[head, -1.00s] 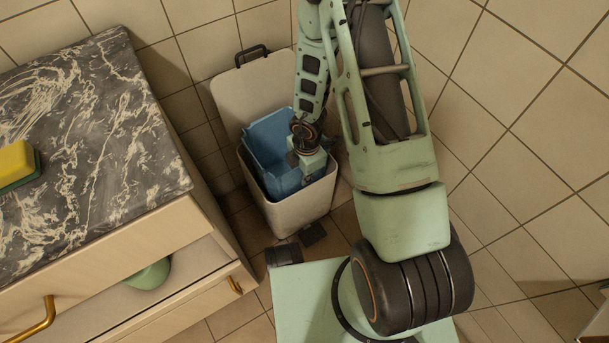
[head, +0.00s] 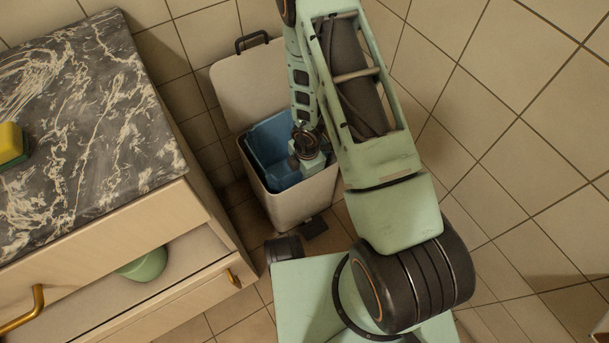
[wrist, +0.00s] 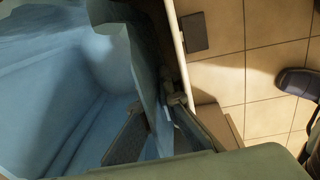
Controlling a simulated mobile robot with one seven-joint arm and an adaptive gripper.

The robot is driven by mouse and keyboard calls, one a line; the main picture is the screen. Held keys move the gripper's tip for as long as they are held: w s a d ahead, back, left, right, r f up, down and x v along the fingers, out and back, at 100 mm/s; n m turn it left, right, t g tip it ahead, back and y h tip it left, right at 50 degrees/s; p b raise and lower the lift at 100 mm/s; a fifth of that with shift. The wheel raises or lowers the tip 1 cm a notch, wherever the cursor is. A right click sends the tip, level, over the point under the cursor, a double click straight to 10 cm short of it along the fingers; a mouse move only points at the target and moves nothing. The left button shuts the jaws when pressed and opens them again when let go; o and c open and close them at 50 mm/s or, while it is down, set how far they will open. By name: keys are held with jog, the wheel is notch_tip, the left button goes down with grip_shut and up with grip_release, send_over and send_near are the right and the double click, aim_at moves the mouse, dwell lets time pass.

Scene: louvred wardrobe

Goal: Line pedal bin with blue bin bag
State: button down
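The pale pedal bin (head: 303,206) stands on the floor with its lid (head: 243,85) up. The blue bin bag (head: 268,143) sits inside it, its top edge near the bin's rim. In the wrist view the bag (wrist: 50,100) fills the left side, and the bin's rim shows as a pale strip (wrist: 179,45). My gripper (head: 308,160) is down in the bin's mouth at its right side. In the wrist view my gripper's fingers (wrist: 158,112) are apart, one inside the bag, the other between bag and rim; the bag's edge runs between them. The bag's bottom is hidden.
A marble-topped cabinet (head: 95,130) with a part-open drawer stands left of the bin; a green object (head: 145,264) lies in the drawer. A yellow and green sponge (head: 10,145) lies on top. Tiled walls stand close behind and right. The bin's dark pedal (head: 312,227) faces my base.

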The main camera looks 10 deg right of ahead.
jog(key=c, duration=2.6)
grip_release()
jog(key=shift+s+d+f, duration=0.35)
jog(key=shift+s+d, duration=0.1)
jog(key=shift+s, duration=0.25)
jog(key=shift+c, duration=0.2)
jog(key=o, duration=0.5)
jog(key=shift+r, duration=0.1)
jog(key=shift+o, duration=0.3)
notch_tip(320, 180, up, 12)
jog(key=shift+w+a+r, duration=0.25)
jog(key=shift+w, duration=0.1)
